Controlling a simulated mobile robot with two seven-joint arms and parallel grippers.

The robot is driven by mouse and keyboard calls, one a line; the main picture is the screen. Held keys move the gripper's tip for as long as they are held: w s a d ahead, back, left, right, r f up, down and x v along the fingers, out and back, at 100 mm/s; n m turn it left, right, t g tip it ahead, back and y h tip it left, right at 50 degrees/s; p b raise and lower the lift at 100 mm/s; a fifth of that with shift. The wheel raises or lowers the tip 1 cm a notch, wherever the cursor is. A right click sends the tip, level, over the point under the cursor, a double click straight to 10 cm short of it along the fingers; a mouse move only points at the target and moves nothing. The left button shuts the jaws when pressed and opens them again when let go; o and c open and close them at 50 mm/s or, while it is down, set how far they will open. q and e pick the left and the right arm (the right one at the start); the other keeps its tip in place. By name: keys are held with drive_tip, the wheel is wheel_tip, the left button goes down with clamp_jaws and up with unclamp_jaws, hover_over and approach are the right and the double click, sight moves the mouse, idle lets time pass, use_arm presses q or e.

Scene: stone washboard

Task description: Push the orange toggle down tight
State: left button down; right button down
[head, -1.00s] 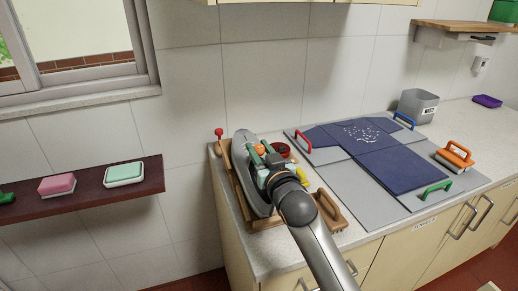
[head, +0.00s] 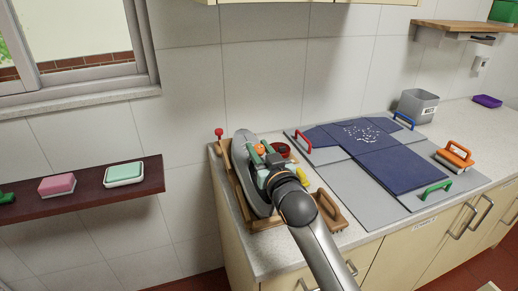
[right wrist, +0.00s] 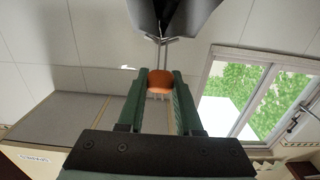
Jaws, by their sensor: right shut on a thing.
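The orange toggle (right wrist: 160,80) is a rounded orange knob on thin metal rods in the right wrist view. It also shows as a small orange spot (head: 260,148) in the head view, beside a grey stone disc (head: 249,178) standing upright in a wooden frame (head: 231,175). My right gripper (right wrist: 160,84) has green fingers, one on each side of the knob, shut on it. In the head view my right gripper (head: 264,153) and arm hide part of the frame and the things behind. My left gripper is not in view.
A red knob (head: 219,132) stands at the frame's left post. A wooden brush (head: 329,209) lies to the right of my arm. Grey and navy boards (head: 400,170) with coloured handles cover the counter's middle. A grey bin (head: 417,106) stands behind. A shelf with sponges (head: 124,174) is at left.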

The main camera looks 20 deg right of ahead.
drive_tip(key=w+f+b, duration=0.1)
drive_tip(key=f, duration=0.2)
drive_tip(key=shift+w+b, duration=0.4)
drive_tip(key=c, duration=0.5)
unclamp_jaws()
drive_tip(key=shift+c, duration=0.2)
drive_tip(key=shift+r, duration=0.1)
drive_tip(key=s, duration=1.2)
drive_tip(key=shift+s+d+b, duration=0.2)
drive_tip(key=shift+s+b, duration=0.05)
drive_tip(key=shift+b, duration=0.15)
